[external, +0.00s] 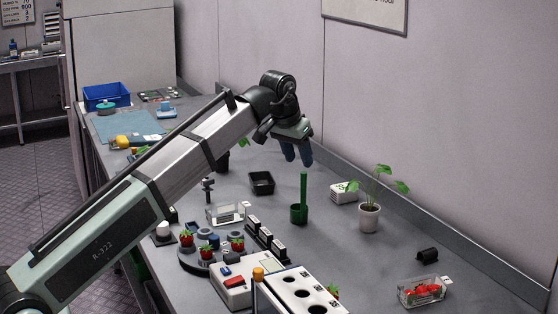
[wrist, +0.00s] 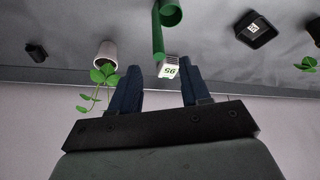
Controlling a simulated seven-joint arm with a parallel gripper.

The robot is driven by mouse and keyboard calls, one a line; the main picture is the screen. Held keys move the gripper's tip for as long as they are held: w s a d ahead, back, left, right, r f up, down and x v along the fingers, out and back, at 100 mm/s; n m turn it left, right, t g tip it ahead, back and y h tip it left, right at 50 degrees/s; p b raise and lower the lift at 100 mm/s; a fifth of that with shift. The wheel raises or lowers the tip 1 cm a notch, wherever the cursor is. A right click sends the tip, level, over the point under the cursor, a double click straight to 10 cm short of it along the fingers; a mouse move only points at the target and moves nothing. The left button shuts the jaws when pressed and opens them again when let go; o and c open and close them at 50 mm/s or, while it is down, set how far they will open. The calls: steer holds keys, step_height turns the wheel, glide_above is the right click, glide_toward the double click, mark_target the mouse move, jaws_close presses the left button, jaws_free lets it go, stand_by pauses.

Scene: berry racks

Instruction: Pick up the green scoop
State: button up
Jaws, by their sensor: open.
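The green scoop (external: 299,212) stands on the grey bench in the middle of the external view, its long handle pointing up. It also shows at the top of the wrist view (wrist: 158,36), with its round cup (wrist: 171,14) beside the handle. My gripper (external: 297,159) is above the bench, close to the top of the handle and apart from it. Its two dark blue fingers are spread and empty in the wrist view (wrist: 158,78). The fingers point down in the external view.
A potted plant (external: 369,217) stands right of the scoop. A white numbered block stack (external: 344,191) sits behind it, and a black tray (external: 262,183) lies to its left. A round rack with strawberries (external: 194,258) and a white device (external: 233,291) stand in front. A wall (external: 420,150) bounds the back.

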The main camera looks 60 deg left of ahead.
mark_target(303, 171)
steer(key=shift+x, duration=3.35)
steer(key=shift+c, duration=0.3)
jaws_close()
